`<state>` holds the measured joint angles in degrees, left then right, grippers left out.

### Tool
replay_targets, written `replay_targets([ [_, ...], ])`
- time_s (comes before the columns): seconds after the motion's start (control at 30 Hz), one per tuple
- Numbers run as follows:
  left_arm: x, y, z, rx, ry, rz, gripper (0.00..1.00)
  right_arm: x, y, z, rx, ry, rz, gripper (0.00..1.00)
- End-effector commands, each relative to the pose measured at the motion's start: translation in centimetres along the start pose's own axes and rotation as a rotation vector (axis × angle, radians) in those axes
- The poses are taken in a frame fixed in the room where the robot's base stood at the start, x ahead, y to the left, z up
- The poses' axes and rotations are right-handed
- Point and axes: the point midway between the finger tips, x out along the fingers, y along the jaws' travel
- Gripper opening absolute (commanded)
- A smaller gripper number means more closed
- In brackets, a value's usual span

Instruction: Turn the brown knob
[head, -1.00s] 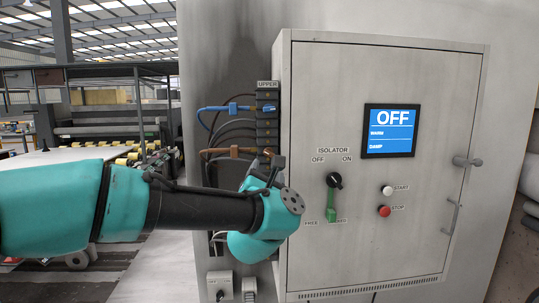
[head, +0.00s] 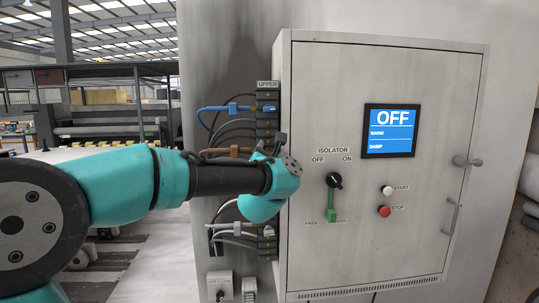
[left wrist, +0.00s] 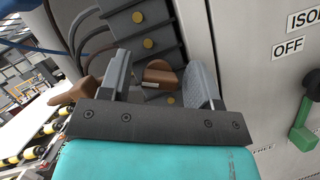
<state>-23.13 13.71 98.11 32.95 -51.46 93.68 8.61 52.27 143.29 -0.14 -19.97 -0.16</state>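The brown knob (left wrist: 162,74) shows in the left wrist view on the dark terminal block, between my left gripper's two fingers. My left gripper (left wrist: 158,82) is open there, with a visible gap on both sides of the knob. In the head view the left gripper (head: 270,143) is at the left side of the cabinet, in front of the terminal strip, and I cannot make out the knob behind it. A brown cable with a brown connector (head: 236,151) leads toward the same spot. My right gripper is in neither view.
The grey cabinet (head: 310,90) stands just right of my gripper. It carries a black isolator knob (head: 334,181), a green lever (head: 332,209), a white START button (head: 387,190), a red STOP button (head: 384,211) and a screen (head: 390,131) reading OFF. A blue connector (head: 231,107) sits above.

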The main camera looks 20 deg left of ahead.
Motion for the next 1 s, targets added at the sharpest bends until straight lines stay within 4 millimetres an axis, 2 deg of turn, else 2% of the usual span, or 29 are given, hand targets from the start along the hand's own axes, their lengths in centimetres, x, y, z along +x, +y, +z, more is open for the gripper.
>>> replay_targets([
  [0.07,-0.02,0.00,0.01,0.000,0.000,0.000,0.49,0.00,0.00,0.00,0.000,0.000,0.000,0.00],
  [0.47,-0.03,0.00,0.01,0.000,0.000,0.000,0.11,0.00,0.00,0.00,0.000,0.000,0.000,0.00],
  [0.77,-0.03,0.02,0.01,0.020,0.000,-0.008,0.11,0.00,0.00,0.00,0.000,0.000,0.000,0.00],
  [1.0,-0.03,0.02,0.00,0.104,0.000,-0.043,0.11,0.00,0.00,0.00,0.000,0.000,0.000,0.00],
])
